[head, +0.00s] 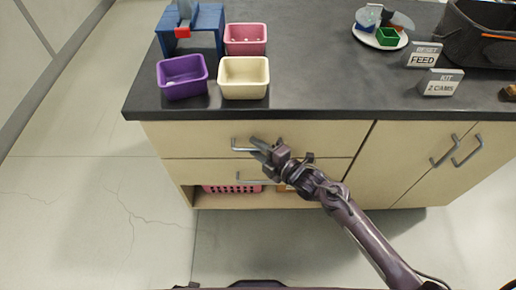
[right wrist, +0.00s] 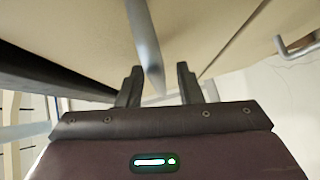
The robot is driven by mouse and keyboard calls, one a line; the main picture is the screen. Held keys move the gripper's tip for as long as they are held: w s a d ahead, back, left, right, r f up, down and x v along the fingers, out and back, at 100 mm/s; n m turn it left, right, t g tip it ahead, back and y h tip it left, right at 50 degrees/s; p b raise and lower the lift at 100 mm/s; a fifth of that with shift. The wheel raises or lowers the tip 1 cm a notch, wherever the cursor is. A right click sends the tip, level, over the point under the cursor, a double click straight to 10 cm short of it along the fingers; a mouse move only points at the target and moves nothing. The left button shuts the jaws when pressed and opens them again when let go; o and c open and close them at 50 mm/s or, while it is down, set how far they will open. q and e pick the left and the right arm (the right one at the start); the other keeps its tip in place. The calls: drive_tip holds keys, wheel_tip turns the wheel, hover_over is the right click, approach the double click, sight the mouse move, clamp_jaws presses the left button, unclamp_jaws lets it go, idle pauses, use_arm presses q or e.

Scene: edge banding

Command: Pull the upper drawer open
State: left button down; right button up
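The upper drawer (head: 200,139) is a pale wood front under the dark countertop, and it looks shut. Its metal bar handle (head: 238,148) shows at the left, with its right part hidden by my right gripper (head: 260,148). In the right wrist view the two dark fingers of the right gripper (right wrist: 158,86) stand apart. The handle bar (right wrist: 143,42) runs down to between them, with a gap visible on the right side; I cannot tell whether it touches a finger. My left gripper is not in view.
A lower drawer handle (head: 250,179) sits just below, above an open shelf with a pink basket (head: 230,189). Cabinet doors (head: 410,165) are at the right. A purple bin (head: 182,77) and a cream bin (head: 244,78) stand on the countertop (head: 315,90). The floor in front is clear.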

drive_tip(key=shift+c, duration=0.2)
clamp_jaws()
